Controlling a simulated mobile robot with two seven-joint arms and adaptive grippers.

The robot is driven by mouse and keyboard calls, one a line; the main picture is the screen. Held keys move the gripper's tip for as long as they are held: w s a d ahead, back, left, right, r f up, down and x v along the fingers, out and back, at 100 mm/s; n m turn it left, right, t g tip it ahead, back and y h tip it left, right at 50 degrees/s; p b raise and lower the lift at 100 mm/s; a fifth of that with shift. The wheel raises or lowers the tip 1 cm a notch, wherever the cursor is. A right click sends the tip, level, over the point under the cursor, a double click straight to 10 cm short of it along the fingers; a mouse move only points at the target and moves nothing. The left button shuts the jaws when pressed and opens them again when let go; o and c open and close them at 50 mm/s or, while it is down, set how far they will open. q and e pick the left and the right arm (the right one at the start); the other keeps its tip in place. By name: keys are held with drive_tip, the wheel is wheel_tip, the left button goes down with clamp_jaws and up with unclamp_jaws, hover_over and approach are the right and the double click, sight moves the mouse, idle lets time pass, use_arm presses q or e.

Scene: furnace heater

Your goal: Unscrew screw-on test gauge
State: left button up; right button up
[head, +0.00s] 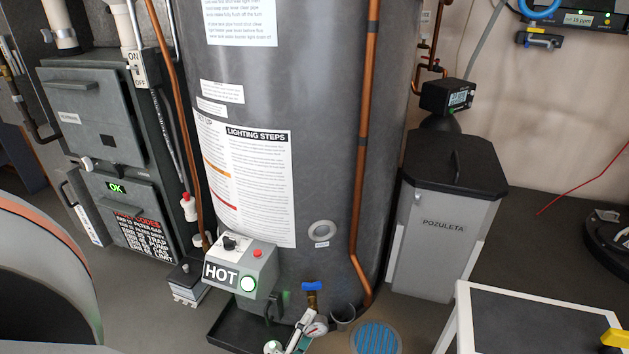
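A small round gauge (316,327) with a white face and a red mark sits low at the front of the grey tank, below a brass valve with a blue handle (312,287). Pale, narrow parts at the bottom edge, just left of the gauge, seem to be my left gripper (297,336). They are small and cut off by the frame, so I cannot tell whether they touch the gauge or whether the fingers are open. The gauge's thread is hidden. My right gripper is not in view.
The tank (325,190) carries a HOT control box (243,270) above a black tray (232,325). A blue floor drain (376,338) lies right of the gauge. A grey bin (437,240) and a white-framed table (530,322) stand at right. A furnace cabinet (97,110) stands at left.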

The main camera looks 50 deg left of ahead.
use_arm(q)
drive_tip(key=shift+s+d+f, duration=0.1)
drive_tip(key=shift+d, duration=0.1)
drive_tip(key=shift+s+d, duration=0.15)
drive_tip(key=shift+s, duration=0.15)
drive_tip(key=v, duration=0.6)
drive_tip(key=shift+s, duration=0.3)
